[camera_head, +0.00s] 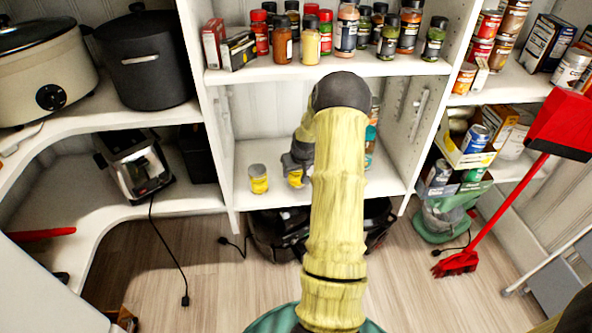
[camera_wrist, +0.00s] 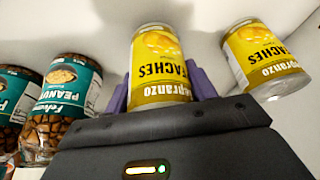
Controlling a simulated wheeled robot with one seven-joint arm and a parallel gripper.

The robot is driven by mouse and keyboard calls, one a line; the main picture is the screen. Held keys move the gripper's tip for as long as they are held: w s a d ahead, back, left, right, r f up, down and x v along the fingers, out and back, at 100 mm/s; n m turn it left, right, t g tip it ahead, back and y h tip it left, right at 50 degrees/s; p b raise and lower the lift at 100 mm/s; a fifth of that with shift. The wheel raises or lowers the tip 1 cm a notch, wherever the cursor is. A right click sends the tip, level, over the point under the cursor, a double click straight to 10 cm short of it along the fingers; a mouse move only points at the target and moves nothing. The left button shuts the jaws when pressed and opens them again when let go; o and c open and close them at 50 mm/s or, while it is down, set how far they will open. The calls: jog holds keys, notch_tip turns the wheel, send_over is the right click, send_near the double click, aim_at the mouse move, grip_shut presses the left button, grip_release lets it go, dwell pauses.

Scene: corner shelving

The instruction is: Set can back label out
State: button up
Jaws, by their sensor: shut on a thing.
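A yellow peaches can (camera_wrist: 160,62) is between the purple fingers of my gripper (camera_wrist: 160,88), which is shut on it in the wrist view. Its yellow label, with lettering and a fruit picture, faces the wrist camera, and the lettering looks upside down there. In the head view this can (camera_head: 296,180) shows only partly beside my arm, at the lower middle shelf. A second, matching yellow can (camera_head: 258,180) stands to its left on that shelf. It also shows at right in the wrist view (camera_wrist: 266,62), apart from the held can. I cannot tell whether the held can touches the shelf.
Teal-labelled peanut jars (camera_wrist: 62,100) are at left in the wrist view. My arm hides much of the lower middle shelf (camera_head: 275,211). Spice jars (camera_head: 311,42) crowd the shelf above. A white upright panel (camera_head: 222,150) bounds the bay at left.

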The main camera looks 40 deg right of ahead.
jog(key=shift+f+b, duration=0.4)
jog(key=shift+f, duration=0.25)
jog(key=shift+f, duration=0.3)
jog(key=o, duration=1.4)
jog(key=p+v, duration=0.5)
jog(key=v, duration=1.2)
jog(key=shift+s+a+r+p, duration=0.15)
jog(key=shift+p, duration=0.15)
jog(key=shift+a, duration=0.1)
